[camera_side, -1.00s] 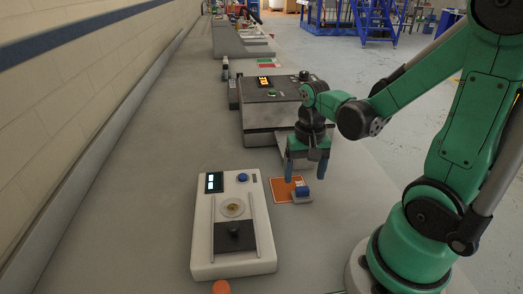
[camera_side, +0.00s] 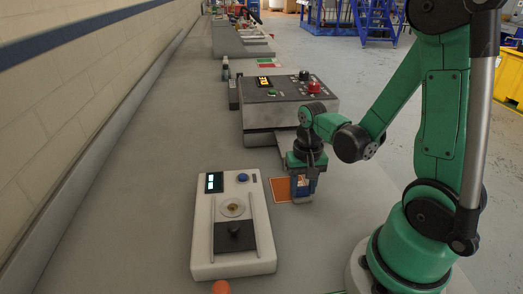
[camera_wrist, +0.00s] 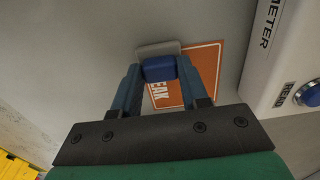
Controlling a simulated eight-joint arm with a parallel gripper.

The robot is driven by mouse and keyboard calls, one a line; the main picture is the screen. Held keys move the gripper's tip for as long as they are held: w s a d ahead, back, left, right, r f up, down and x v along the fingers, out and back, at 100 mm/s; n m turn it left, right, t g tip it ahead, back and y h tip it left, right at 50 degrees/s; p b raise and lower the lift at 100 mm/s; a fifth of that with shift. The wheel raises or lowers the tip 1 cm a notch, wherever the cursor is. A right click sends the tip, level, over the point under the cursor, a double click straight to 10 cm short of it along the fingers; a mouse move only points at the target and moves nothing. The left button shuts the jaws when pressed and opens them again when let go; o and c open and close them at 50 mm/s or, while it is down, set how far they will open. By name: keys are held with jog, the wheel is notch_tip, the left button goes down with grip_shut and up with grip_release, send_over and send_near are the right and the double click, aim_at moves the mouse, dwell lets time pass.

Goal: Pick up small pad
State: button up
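The small pad, a pale grey base with a blue grip block on top (camera_wrist: 159,68), shows in the wrist view between the fingertips of my gripper (camera_wrist: 160,78). The blue fingers stand one on each side of the block and look open; I cannot tell whether either touches it. The pad lies at the edge of an orange card with white lettering (camera_wrist: 207,68). In the side view my gripper (camera_side: 303,194) points down beside the orange card (camera_side: 279,190) and mostly hides the pad.
A white device with a small screen and a blue button (camera_side: 233,258) stands left of the card. A grey machine with a red button (camera_side: 262,115) stands behind. An orange knob (camera_side: 221,287) is at the front edge. The grey bench is clear to the left.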

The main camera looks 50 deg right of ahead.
aim_at(303, 188)
grip_shut()
jog(key=shift+r, duration=0.2)
notch_tip(303, 188, up, 20)
jog(key=shift+f, duration=0.15)
dwell(0.4)
